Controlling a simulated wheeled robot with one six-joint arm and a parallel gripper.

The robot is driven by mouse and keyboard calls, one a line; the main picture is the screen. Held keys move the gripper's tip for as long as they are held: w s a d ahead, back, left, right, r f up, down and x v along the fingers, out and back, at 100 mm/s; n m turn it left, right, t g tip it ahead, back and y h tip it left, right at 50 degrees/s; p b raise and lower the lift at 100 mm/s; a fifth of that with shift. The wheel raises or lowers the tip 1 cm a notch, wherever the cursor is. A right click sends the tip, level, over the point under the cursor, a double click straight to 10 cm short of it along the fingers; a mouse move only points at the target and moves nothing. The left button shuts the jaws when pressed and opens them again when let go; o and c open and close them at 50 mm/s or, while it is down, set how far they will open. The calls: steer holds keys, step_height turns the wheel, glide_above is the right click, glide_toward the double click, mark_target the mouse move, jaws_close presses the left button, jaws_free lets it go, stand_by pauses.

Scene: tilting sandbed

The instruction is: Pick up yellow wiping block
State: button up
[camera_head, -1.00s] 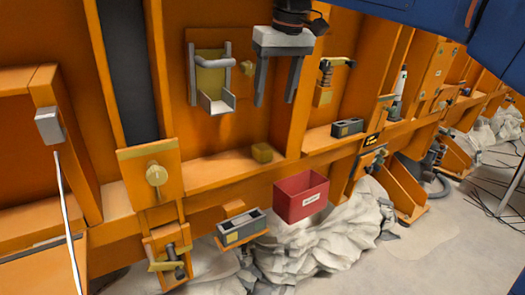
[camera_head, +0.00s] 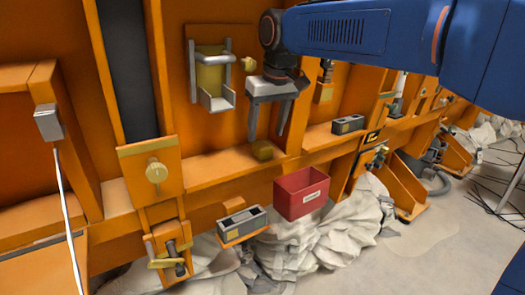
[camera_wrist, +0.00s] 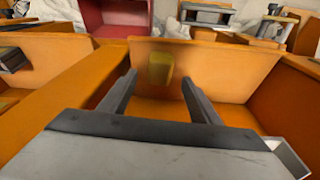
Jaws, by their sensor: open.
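The yellow wiping block (camera_head: 263,151) is a small dull-yellow block on the orange ledge, against the orange wall. My gripper (camera_head: 267,138) is open and points down just above the block, its two grey fingers apart. In the wrist view the block (camera_wrist: 160,68) shows beyond and between the fingertips of my gripper (camera_wrist: 158,80). Nothing is between the fingers, and I cannot tell the exact gap to the block.
A red bin (camera_head: 301,194) hangs below the ledge, beside a grey tray (camera_head: 242,224). A grey bracket with a yellow panel (camera_head: 211,75) and a yellow knob (camera_head: 248,64) are on the wall close to my arm. A grey box (camera_head: 347,125) sits further right on the ledge.

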mark_target(263, 144)
steer(key=shift+x, duration=2.7)
steer(key=c, duration=1.1)
